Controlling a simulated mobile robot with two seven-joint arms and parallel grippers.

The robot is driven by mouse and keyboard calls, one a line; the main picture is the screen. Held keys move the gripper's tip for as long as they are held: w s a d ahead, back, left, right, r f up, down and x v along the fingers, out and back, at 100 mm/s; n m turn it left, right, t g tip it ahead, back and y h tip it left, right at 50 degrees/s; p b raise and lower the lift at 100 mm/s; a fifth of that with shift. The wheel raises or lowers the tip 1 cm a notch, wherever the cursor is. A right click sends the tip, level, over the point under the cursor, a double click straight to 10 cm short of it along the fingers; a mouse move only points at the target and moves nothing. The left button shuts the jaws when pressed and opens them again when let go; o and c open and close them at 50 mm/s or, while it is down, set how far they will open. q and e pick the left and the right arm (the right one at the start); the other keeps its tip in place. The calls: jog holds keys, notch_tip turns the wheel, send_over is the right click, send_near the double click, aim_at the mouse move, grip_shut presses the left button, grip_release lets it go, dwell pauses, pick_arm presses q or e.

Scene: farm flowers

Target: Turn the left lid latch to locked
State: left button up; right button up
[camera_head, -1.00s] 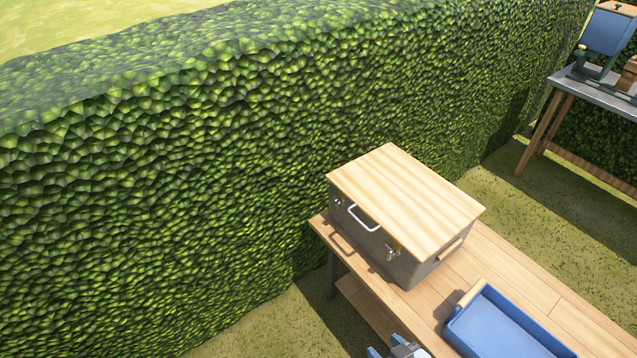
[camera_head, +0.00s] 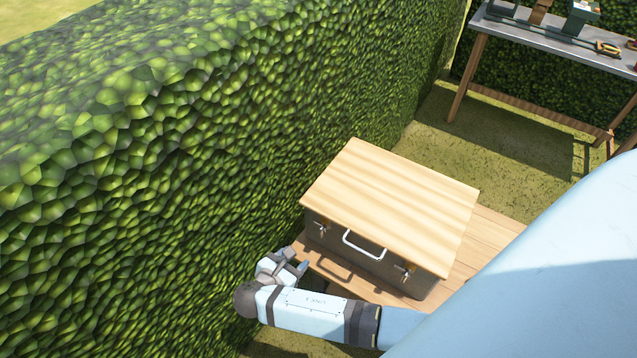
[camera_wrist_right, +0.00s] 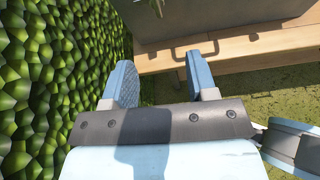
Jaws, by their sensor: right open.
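A grey box with a light wooden lid (camera_head: 395,205) stands on the wooden bench. The left lid latch (camera_head: 322,230) is a small metal piece on the box's front, left of the white handle. Its setting is too small to tell. A second latch (camera_head: 404,272) sits right of the handle. My right gripper (camera_head: 297,264) is in front of the box's left end, lower in the picture than the left latch and apart from it. In the right wrist view it is open and empty (camera_wrist_right: 160,75), with the grey box front (camera_wrist_right: 215,20) ahead. My left gripper is out of view.
A tall hedge (camera_head: 200,160) stands close on the left of the box and my right gripper. The wooden bench (camera_head: 488,235) has bare boards right of the box. My light blue arm covers the lower right. A grey-topped table (camera_head: 560,45) with tools stands far back.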

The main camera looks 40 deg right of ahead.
aim_at(320, 233)
jog(key=shift+h, duration=0.4)
jog(key=x, duration=1.4)
jog(key=shift+w+r+p, duration=0.25)
jog(key=shift+w+p, duration=0.05)
jog(key=shift+a, duration=0.1)
jog(key=shift+t, duration=0.3)
jog(key=c, duration=0.9)
